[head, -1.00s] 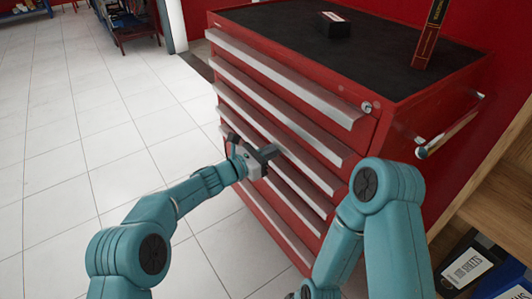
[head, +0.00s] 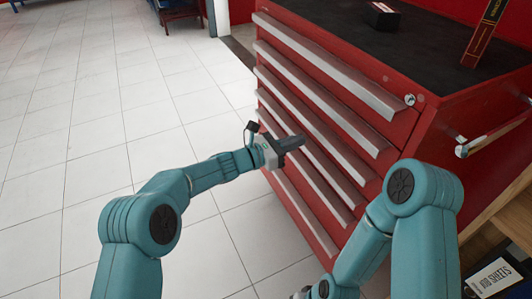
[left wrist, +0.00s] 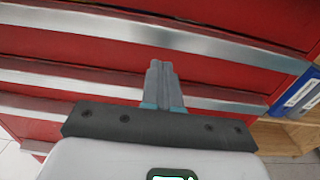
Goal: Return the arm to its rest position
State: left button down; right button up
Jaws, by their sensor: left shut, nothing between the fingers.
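My left gripper (head: 290,144) is in front of the red tool cabinet (head: 425,118), at the height of its middle drawers. Its fingers are shut together with nothing between them. In the left wrist view the shut fingers (left wrist: 161,80) point at the drawer fronts; I cannot tell whether they touch. My left arm (head: 195,180) reaches in from the left, bent at the elbow. My right arm (head: 425,215) is folded at the right, and its gripper is not clearly visible at the bottom edge.
The drawers visible in the head view look closed. A small black box (head: 382,16) and an upright dark red and gold box (head: 484,35) stand on the cabinet's black top. A wooden shelf (head: 490,218) with binders (head: 490,278) is at the right. White tiled floor (head: 75,130) lies open at the left.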

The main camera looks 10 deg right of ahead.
pick_arm(q)
jog(key=p+v, duration=0.1)
jog(key=v, duration=0.8)
jog(key=s+a+f+m+g+y, duration=0.35)
jog(key=s+f, duration=0.35)
jog(key=f, duration=0.4)
jog(key=s+a+f+m+g+y, duration=0.2)
jog(key=s+a+f+y, duration=0.3)
jog(key=s+f, duration=0.4)
jog(key=s+a+f+m+y, duration=0.2)
jog(key=s+a+f+m, duration=0.2)
jog(key=s+a+m, duration=0.3)
jog(key=s+a+f+m+y, duration=0.35)
jog(key=s+a+m, duration=0.2)
jog(key=s, duration=0.35)
notch_tip(320, 180, up, 23)
jog(key=m+p, duration=0.1)
jog(key=p, duration=2.3)
jog(key=shift+d+m+h, duration=0.3)
jog(key=shift+d+h, duration=0.1)
jog(key=shift+d, duration=0.05)
jog(key=c, duration=1.8)
grip_release()
jog(key=shift+s, duration=0.1)
